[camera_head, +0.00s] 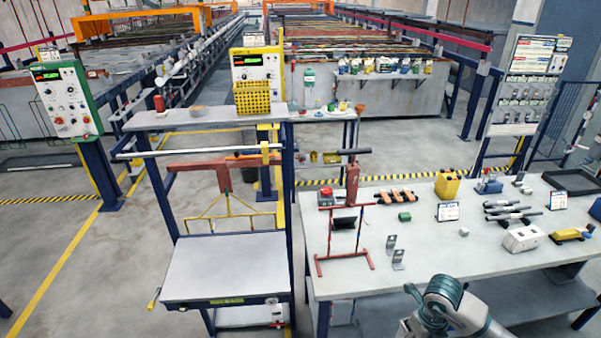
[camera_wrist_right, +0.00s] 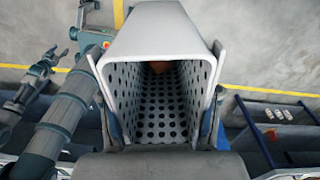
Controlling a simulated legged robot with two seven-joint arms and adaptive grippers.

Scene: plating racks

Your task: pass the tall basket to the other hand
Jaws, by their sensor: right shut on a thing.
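The tall basket (camera_wrist_right: 152,32) is pale grey with perforated walls, and its open end faces the camera in the right wrist view. My right gripper (camera_wrist_right: 158,92) is shut on it, with one finger against each side wall. Its far end is hidden inside and behind the near rim. At the left of that view, parts of my own body show, with what looks like my left gripper (camera_wrist_right: 18,98) small and apart from the basket; its jaws are too unclear to read. In the head view neither gripper nor the held basket shows, only part of an arm of mine at the bottom right.
In the head view a grey workbench (camera_head: 440,270) at the right carries tools, a red stand (camera_head: 345,240) and a yellow canister (camera_head: 447,185). A blue-framed rack (camera_head: 230,265) stands in the middle, with a yellow perforated basket (camera_head: 253,97) on its upper shelf. Floor at the left is open.

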